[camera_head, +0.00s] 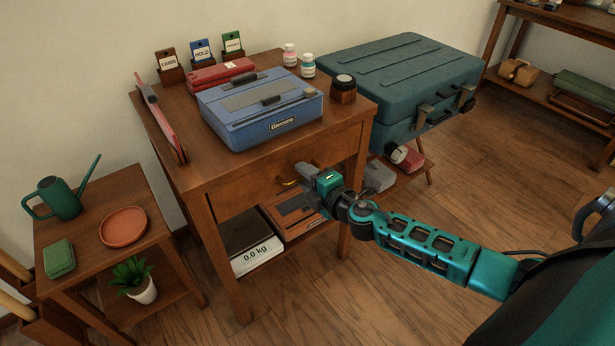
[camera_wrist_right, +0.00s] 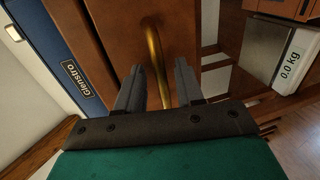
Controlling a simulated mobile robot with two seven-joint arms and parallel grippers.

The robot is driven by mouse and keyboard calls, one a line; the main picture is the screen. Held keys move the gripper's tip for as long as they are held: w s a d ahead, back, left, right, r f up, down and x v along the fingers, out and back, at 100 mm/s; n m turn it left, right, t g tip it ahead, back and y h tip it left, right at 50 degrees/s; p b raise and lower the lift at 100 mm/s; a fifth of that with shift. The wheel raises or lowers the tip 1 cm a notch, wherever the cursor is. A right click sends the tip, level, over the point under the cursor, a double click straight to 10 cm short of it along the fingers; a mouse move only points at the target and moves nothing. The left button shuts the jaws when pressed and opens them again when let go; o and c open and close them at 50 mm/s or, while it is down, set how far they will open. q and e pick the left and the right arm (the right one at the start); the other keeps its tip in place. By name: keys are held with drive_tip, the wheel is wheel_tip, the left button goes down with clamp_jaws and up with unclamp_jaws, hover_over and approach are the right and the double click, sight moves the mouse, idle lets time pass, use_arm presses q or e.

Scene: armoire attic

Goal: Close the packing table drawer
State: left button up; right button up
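The packing table (camera_head: 190,180) is brown wood and stands at the centre of the head view. Its drawer front (camera_head: 243,190) faces me and carries a brass handle (camera_head: 287,182). The drawer looks close to flush; I cannot tell exactly how far out it is. My right gripper (camera_head: 309,176) is at the drawer front, beside the handle. In the right wrist view my right gripper (camera_wrist_right: 159,72) has its two fingers apart, with the brass handle (camera_wrist_right: 153,45) showing between them. Contact with the handle is not clear. My left gripper is not in view.
A blue case (camera_head: 265,115), a red case and small bottles stand on the tabletop. A scale (camera_head: 255,257) sits on the shelf below the drawer. A teal trunk (camera_head: 400,75) stands to the right, a small plant table (camera_head: 90,255) to the left. The floor in front is clear.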

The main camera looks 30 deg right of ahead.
drive_tip(key=shift+s, duration=0.1)
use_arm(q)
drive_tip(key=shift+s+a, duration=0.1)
use_arm(e)
drive_tip(key=v, duration=1.2)
drive_tip(key=shift+s+r, duration=0.15)
drive_tip(key=shift+s, duration=0.2)
drive_tip(key=s+a+f+m+g+y, duration=0.1)
drive_tip(key=s+a+f+m+g, duration=0.15)
drive_tip(key=a+m, duration=0.5)
drive_tip(key=s+a+f+m+g+y, duration=0.1)
drive_tip(key=s+a+f+m+g, duration=0.1)
drive_tip(key=s+a+f+m, duration=0.4)
use_arm(q)
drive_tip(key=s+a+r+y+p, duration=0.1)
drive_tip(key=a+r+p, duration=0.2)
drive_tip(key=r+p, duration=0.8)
drive_tip(key=p, duration=0.4)
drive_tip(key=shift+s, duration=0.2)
use_arm(e)
wheel_tip(320, 180, up, 13)
drive_tip(key=m+h, duration=0.1)
drive_tip(key=m, duration=0.2)
drive_tip(key=shift+s+d, duration=0.25)
